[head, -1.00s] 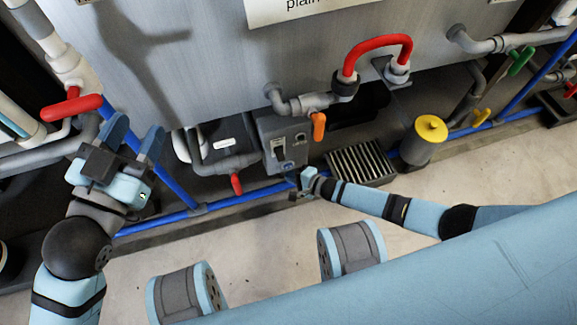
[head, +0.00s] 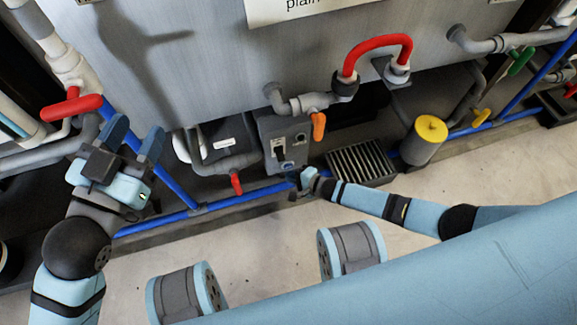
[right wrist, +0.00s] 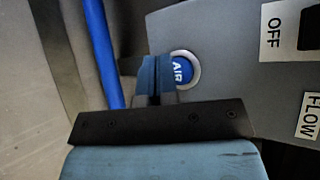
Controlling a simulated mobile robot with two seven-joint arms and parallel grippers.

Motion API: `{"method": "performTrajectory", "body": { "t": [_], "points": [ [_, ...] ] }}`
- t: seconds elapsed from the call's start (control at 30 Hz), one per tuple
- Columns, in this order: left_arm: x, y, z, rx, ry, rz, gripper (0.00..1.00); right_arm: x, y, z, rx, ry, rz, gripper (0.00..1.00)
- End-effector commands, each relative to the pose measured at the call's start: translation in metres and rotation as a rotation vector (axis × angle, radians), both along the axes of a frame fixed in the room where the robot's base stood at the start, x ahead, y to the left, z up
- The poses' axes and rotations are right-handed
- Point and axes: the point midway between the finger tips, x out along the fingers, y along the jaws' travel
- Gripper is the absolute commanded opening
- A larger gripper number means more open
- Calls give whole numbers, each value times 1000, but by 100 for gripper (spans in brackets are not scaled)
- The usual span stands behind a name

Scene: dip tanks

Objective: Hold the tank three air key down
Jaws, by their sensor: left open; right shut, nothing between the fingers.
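The blue round air key (right wrist: 184,71), marked AIR, sits in a pale ring on the grey control box (head: 270,130) under the tank (head: 205,75). My right gripper (right wrist: 157,64) is shut with nothing in it. Its fingertips overlap the near edge of the key's ring in the right wrist view and hide part of it. I cannot tell whether they touch the key or whether it is pressed in. In the head view my right gripper (head: 293,180) is at the box's lower edge. My left gripper (head: 132,138) is open and empty, far left of the box.
A blue pipe (head: 250,194) runs below. A red-handled valve (head: 72,105) is near my left gripper.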

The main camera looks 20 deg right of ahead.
Motion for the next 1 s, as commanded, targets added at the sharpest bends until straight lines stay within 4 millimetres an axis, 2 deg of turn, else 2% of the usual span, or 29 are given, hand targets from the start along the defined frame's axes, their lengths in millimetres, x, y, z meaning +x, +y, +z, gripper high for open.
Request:
{"method": "performTrajectory", "body": {
  "t": [0.6,1.0],
  "points": [
    [0,-2,4,-19,-1,4,49,0,0,0,0,0,0,0],
    [0,-1,2,-9,-2,1,49,9,0,0,0,0,0,0]
  ]
}}
